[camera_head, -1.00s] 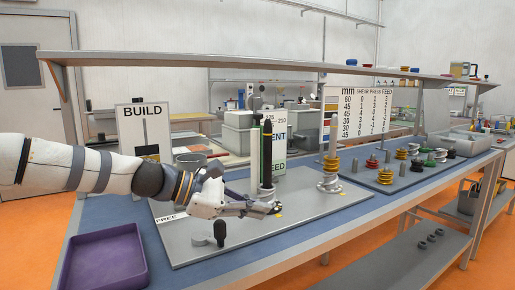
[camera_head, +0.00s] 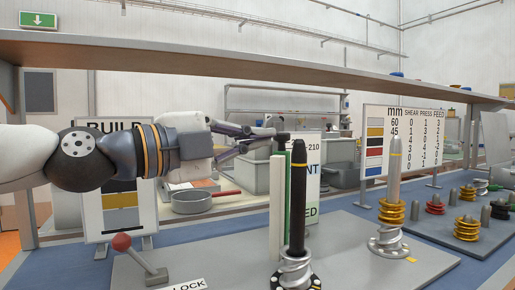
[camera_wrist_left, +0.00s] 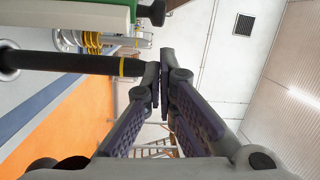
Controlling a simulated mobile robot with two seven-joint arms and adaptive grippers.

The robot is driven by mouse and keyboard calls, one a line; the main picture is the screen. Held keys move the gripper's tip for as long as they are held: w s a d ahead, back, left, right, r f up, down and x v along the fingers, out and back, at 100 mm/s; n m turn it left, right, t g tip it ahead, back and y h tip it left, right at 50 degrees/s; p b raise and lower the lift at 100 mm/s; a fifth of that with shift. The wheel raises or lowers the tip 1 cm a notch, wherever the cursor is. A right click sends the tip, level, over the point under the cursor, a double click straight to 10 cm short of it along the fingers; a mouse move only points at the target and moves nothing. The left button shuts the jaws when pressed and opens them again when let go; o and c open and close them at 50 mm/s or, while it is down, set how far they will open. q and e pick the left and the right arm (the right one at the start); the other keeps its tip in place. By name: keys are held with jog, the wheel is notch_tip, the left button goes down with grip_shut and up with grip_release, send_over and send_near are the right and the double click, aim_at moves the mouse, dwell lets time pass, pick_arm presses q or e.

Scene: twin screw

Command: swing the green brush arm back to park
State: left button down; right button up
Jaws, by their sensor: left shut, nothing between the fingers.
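The green brush arm (camera_head: 281,205) stands upright on the grey board, a green strip with a pale face and dark top. It lies close beside the black spindle (camera_head: 298,205), which has a yellow band near its tip. In the left wrist view the brush arm (camera_wrist_left: 65,12) runs along the top edge, above the black spindle (camera_wrist_left: 70,64). My left gripper (camera_head: 275,133) is shut and empty, its fingers pointing right near the brush arm's top. In the wrist view its fingertips (camera_wrist_left: 159,75) are by the spindle tip; contact is unclear. My right gripper is not in view.
A red-knobbed lever (camera_head: 130,252) stands on the board's left, near a LOCK label (camera_head: 183,286). A second, pale spindle (camera_head: 393,180) with yellow rings stands to the right. A shelf (camera_head: 250,48) crosses above my arm. A pan (camera_head: 192,200) sits behind.

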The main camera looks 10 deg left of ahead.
pick_arm(q)
jog(key=x, duration=0.7)
jog(key=shift+w+d+f, duration=0.2)
jog(key=shift+w+d, duration=0.1)
jog(key=shift+w, duration=0.05)
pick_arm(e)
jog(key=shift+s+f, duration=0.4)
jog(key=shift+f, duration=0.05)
